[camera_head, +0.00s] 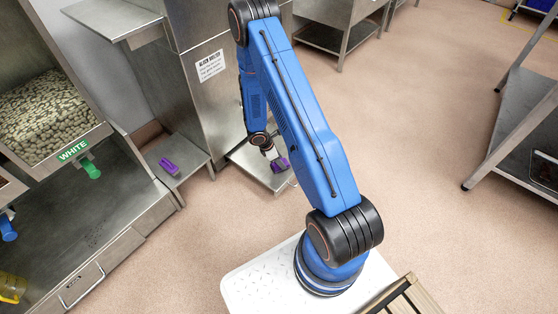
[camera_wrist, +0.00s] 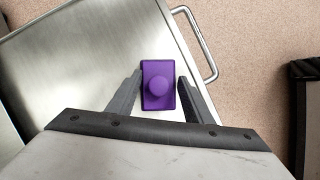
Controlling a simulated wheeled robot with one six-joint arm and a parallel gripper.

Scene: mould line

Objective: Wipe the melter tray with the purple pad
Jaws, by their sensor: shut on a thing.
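The purple pad (camera_wrist: 158,102), a rectangle with a round knob on top, sits between the fingers of my gripper (camera_wrist: 159,78) in the wrist view. My gripper is shut on it. In the head view the pad (camera_head: 281,164) shows at the end of my blue arm, over the right side of the steel melter tray (camera_head: 256,165). The melter tray also fills much of the wrist view (camera_wrist: 85,55); the pad is near its handle edge. I cannot tell whether the pad presses on the steel. My arm hides part of the tray in the head view.
A block melter cabinet (camera_head: 208,85) with a sign rises behind the tray. A second purple object (camera_head: 168,165) lies on a small steel shelf (camera_head: 185,155) to the left. A bin of pale pieces (camera_head: 50,110) labelled WHITE is at far left. A metal handle (camera_wrist: 205,45) edges the tray.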

